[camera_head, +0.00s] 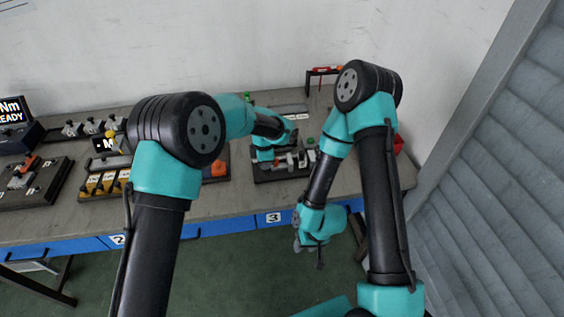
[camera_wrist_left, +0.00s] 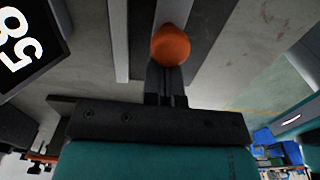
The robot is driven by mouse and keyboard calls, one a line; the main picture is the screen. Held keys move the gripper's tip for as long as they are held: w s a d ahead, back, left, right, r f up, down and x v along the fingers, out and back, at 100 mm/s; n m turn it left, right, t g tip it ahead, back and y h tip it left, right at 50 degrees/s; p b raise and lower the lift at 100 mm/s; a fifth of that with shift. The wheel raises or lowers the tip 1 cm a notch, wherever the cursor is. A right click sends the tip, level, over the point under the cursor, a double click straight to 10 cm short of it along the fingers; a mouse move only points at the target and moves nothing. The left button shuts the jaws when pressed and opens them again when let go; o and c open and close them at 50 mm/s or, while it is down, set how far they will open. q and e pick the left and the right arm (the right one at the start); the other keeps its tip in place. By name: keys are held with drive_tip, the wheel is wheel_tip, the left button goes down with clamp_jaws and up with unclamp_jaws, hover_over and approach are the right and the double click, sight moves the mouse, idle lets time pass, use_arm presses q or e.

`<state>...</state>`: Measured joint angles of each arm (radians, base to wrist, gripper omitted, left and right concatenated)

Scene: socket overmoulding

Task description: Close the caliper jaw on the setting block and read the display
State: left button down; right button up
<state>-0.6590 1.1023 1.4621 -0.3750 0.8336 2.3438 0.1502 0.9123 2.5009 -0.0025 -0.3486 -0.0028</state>
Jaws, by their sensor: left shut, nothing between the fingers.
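My left gripper (camera_head: 284,160) is low over the fixture on a dark base plate (camera_head: 268,173) at the bench's right part; my own wrist hides much of it. In the left wrist view its fingers (camera_wrist_left: 166,78) are together with nothing between them. Their tips are at the near edge of a round orange knob (camera_wrist_left: 170,45); I cannot tell whether they touch it. The knob sits on a grey bar (camera_wrist_left: 178,12). A black display (camera_wrist_left: 28,45) at the left edge shows large white digits, tilted and cut off. The setting block cannot be made out. My right gripper (camera_head: 318,255) hangs in front of the bench edge, too small to judge.
A dark stand with a red part (camera_head: 323,72) is at the back right. A READY screen (camera_head: 14,112) and several fixtures, including a yellow-fronted tray (camera_head: 105,185), stand at the left. Blue drawers (camera_head: 228,225) line the front. A grey shutter (camera_head: 490,180) is close at right.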

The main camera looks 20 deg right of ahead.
use_arm(q)
drive_tip(key=shift+s+d, duration=0.15)
drive_tip(key=shift+d, duration=0.65)
drive_tip(key=shift+s+d, duration=0.15)
drive_tip(key=shift+d, duration=0.65)
idle(1.4)
drive_tip(key=shift+w+a, duration=0.1)
drive_tip(key=shift+a, duration=0.25)
drive_tip(key=shift+a, duration=0.25)
idle(0.3)
drive_tip(key=shift+r, duration=0.1)
wheel_tip(320, 180, up, 8)
idle(1.1)
idle(0.4)
